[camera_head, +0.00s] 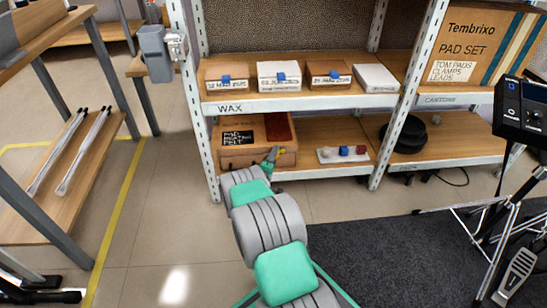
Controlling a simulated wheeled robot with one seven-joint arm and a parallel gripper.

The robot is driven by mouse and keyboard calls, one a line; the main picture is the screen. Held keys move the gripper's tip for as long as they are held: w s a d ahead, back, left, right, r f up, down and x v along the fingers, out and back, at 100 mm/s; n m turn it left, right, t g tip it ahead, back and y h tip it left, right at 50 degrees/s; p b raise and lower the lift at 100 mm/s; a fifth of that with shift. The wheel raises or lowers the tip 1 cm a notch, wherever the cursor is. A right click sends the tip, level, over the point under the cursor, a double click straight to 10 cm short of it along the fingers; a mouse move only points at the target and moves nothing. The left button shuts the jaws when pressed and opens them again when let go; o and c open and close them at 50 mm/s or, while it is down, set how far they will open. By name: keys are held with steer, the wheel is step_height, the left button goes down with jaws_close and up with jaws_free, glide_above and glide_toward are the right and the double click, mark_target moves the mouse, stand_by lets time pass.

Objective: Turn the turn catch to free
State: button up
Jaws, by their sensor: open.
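My gripper (270,158) is small in the view, at the far end of my arm, in front of a cardboard box (231,159) on the lower shelf. I take it as open and see nothing held in it; whether it touches the box cannot be told. The box has a black label and a dark red patch at its upper right. No turn catch can be made out for certain; the gripper and my arm cover part of the box front. A small metal fitting (177,46) with a grey housing sits on the left rack post.
The upper shelf (222,107), marked WAX, holds several small boxes above my gripper. A tray (343,155) with small blocks stands right of the box, then black rings (404,137). A white post (203,150) rises at left. A drum module (522,115) on a stand is at right.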

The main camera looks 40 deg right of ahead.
steer(key=p+v, duration=0.3)
steer(key=v, duration=0.4)
steer(key=shift+s+a, duration=0.2)
steer(key=shift+a, duration=0.15)
steer(key=shift+r, duration=0.1)
